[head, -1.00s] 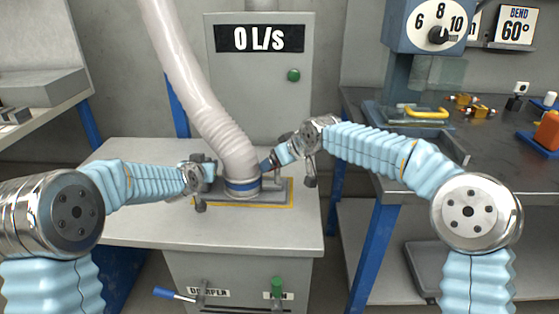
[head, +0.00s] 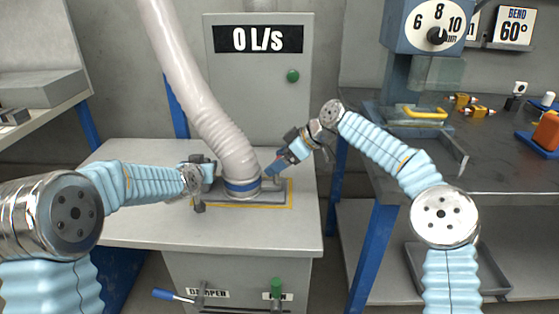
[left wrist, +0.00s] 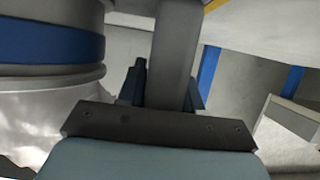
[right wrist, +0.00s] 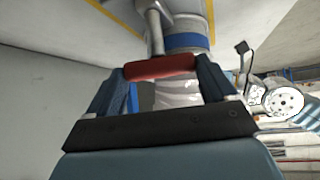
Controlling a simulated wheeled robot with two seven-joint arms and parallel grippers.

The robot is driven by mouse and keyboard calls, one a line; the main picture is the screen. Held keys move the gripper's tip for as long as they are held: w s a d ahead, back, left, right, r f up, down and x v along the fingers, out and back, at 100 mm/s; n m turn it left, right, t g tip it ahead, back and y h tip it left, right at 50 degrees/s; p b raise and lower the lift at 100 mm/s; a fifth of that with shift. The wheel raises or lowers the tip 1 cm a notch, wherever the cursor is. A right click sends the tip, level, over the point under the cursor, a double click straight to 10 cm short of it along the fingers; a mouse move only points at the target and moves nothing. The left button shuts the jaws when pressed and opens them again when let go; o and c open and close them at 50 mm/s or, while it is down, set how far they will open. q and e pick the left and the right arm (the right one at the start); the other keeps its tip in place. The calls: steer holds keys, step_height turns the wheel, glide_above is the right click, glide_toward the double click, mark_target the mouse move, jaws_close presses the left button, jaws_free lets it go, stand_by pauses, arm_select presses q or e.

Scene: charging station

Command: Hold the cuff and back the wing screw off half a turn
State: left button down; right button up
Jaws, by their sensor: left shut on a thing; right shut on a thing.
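The cuff (head: 243,188), a grey collar with a blue band, sits at the foot of the pale hose on the bench. My left gripper (head: 212,172) is left of it. In the left wrist view my left gripper (left wrist: 165,85) is shut on a grey bar (left wrist: 178,45) beside the blue-banded cuff (left wrist: 45,42). My right gripper (head: 272,171) reaches the cuff's right side at a slant. In the right wrist view its fingers (right wrist: 160,75) are shut on the wing screw's red crosspiece (right wrist: 162,66). A grey stem (right wrist: 155,32) runs from it towards the cuff (right wrist: 185,42).
The pale hose (head: 205,105) rises behind the cuff. A grey cabinet (head: 255,90) reading 0 L/s stands behind. The bench front (head: 230,235) is clear. A dark table (head: 470,160) with tools is at right.

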steer(key=shift+d+n+g, duration=0.1)
steer(key=shift+n+g, duration=0.5)
steer(key=shift+n, duration=0.1)
steer(key=o, duration=0.9)
steer(key=shift+c, duration=0.2)
steer(key=v, duration=1.2)
